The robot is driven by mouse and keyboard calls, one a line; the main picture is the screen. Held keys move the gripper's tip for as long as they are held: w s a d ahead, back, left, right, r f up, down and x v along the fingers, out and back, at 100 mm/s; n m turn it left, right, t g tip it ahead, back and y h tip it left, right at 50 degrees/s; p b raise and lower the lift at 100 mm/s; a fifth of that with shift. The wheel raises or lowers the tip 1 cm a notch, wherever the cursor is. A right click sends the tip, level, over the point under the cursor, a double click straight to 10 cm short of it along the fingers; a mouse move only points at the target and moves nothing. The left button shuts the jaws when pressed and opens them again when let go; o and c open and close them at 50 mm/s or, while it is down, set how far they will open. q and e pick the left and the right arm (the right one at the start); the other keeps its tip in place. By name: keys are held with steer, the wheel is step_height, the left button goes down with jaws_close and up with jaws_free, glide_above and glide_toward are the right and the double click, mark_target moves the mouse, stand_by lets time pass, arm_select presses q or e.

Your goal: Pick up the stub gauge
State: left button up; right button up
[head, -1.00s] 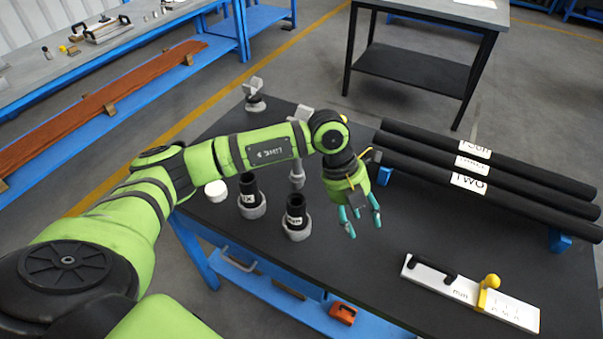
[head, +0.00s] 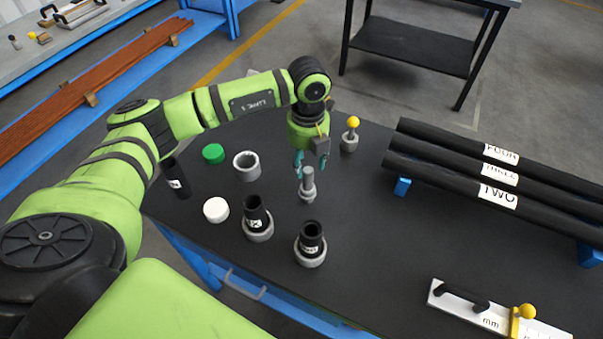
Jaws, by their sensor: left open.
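My left gripper (head: 311,163) is open and points down, with its teal fingertips around or just above the top of a grey peg on a round base (head: 308,187). I cannot tell whether they touch it. Behind it stands a grey piece with a yellow ball on top (head: 349,137). A white plate gauge marked "mm" (head: 490,318), with a black handle and a yellow slider, lies at the lower right. No label shows which piece is the stub gauge. My right gripper is out of view.
Black tubes in grey collars (head: 257,222) (head: 310,246), a grey ring (head: 247,166), a green cap (head: 213,153) and a white cap (head: 215,210) stand on the dark table. Long labelled black bars (head: 470,170) lie on blue supports at the right.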

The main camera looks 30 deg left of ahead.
mark_target(308, 178)
arm_select(q)
steer(key=shift+s+d+f+p, duration=0.2)
steer(key=shift+f+p, duration=0.35)
steer(key=shift+f, duration=0.05)
steer(key=shift+s+d+f+p, duration=0.15)
steer(key=shift+d+f+p, duration=0.05)
steer(key=shift+f+p, duration=0.4)
step_height(308, 178, down, 4)
steer(key=shift+w+a+r+p, duration=0.1)
steer(key=shift+r+p, duration=0.15)
steer(key=shift+p, duration=0.15)
steer(key=shift+w+a+f, duration=0.1)
steer(key=shift+f, duration=0.05)
steer(key=shift+c, duration=0.4)
steer(key=c, duration=0.7)
jaws_close()
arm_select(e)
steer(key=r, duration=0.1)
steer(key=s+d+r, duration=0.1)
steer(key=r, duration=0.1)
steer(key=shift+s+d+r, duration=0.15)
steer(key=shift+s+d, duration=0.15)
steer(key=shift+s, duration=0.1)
